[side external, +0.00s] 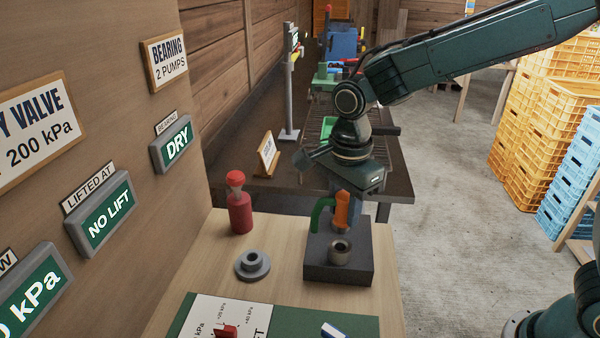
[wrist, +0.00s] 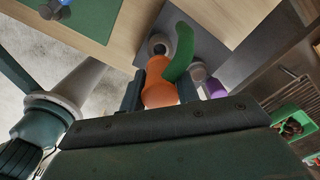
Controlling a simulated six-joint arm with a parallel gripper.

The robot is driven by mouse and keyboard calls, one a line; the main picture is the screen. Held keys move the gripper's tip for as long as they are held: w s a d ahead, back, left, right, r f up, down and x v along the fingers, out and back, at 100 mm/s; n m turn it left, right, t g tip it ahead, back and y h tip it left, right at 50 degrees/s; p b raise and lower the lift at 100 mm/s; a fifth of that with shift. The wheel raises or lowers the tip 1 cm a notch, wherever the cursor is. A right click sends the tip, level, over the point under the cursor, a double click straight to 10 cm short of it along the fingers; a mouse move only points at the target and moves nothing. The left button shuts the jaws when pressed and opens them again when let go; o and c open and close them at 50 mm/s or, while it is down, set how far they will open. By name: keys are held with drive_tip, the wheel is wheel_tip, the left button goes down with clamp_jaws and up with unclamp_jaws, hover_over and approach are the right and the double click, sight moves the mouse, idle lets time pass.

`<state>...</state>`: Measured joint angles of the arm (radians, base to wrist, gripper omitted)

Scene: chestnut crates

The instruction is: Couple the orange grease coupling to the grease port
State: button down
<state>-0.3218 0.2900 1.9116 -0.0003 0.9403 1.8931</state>
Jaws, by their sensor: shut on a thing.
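My gripper (side external: 343,205) is shut on the orange grease coupling (side external: 342,212), which hangs roughly upright with a curved green piece (side external: 319,213) at its side. In the wrist view, the orange coupling (wrist: 158,90) sits between the two fingers, and the green piece (wrist: 181,52) curves away from it. A grey hollow fitting (side external: 340,253), apparently the grease port, stands on a dark block (side external: 322,273) below the coupling. The coupling looks apart from it, above and slightly behind. The fitting's round opening (wrist: 158,46) shows beyond the coupling in the wrist view.
A red bottle-like object (side external: 240,212) and a grey flanged ring (side external: 252,264) stand left of the block. A green panel with a red knob (side external: 226,331) lies in front. The wall signs read DRY (side external: 177,144) and NO LIFT (side external: 109,219). Bare wood surrounds the ring.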

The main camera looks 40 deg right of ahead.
sight(342, 232)
drive_tip(key=shift+f, duration=1.1)
drive_tip(key=shift+f, duration=2)
idle(0.3)
drive_tip(key=c, duration=0.9)
unclamp_jaws()
drive_tip(key=shift+c, duration=0.2)
drive_tip(key=shift+r, duration=0.1)
wheel_tip(342, 232, up, 13)
drive_tip(key=shift+r, duration=0.35)
drive_tip(key=shift+s, duration=0.1)
